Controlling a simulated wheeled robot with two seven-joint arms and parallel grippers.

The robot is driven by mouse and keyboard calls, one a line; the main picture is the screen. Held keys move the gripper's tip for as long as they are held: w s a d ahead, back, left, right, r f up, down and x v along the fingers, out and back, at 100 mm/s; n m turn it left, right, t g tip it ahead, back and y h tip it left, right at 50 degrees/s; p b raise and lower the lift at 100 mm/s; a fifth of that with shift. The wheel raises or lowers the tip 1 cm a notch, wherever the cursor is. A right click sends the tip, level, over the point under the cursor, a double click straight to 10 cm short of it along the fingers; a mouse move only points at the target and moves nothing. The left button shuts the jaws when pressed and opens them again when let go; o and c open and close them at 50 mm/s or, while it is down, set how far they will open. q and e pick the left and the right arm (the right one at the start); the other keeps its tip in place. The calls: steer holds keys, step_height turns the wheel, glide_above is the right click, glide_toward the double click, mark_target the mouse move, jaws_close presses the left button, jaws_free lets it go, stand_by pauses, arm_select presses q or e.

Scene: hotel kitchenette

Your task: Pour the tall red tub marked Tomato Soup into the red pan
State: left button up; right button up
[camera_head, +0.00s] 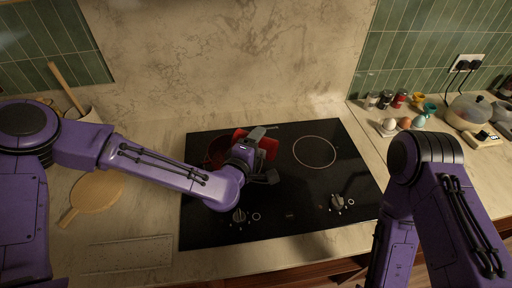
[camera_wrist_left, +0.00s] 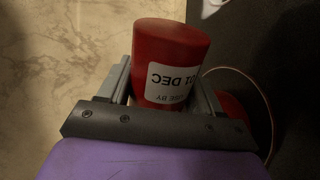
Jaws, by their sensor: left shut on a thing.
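The red tub (camera_wrist_left: 170,50) is between the fingers of my left gripper (camera_head: 260,142). In the left wrist view its white label reads upside down, with "01 DEC" legible. In the head view the gripper covers much of the tub, and only red parts (camera_head: 268,146) show; its exact tilt is hard to tell. The red pan (camera_head: 214,154) is on the left of the black cooktop, partly hidden behind my left wrist. A red edge (camera_wrist_left: 238,108), probably the pan, shows beyond the gripper in the wrist view. My right arm is at the right; its gripper is out of view.
The black cooktop (camera_head: 310,190) has knobs along its front. A wooden paddle board (camera_head: 97,193) lies left of it. Eggs (camera_head: 388,126), small jars (camera_head: 399,100) and a kettle-like pot (camera_head: 468,110) stand at the right. The cooktop's right half is clear.

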arm_select(q)
steer(key=shift+w+a+r+n, duration=0.1)
steer(key=shift+a+r+n, duration=0.35)
steer(key=shift+n, duration=0.35)
steer(key=shift+w+a+r+n+h+b, duration=0.2)
steer(key=shift+r+n+h+b, duration=0.3)
steer(key=shift+n, duration=0.3)
steer(key=shift+a+r+n+h+b, duration=0.3)
steer(key=shift+a+r+n+h, duration=0.1)
steer(key=shift+n, duration=0.3)
steer(key=shift+w+d, duration=0.1)
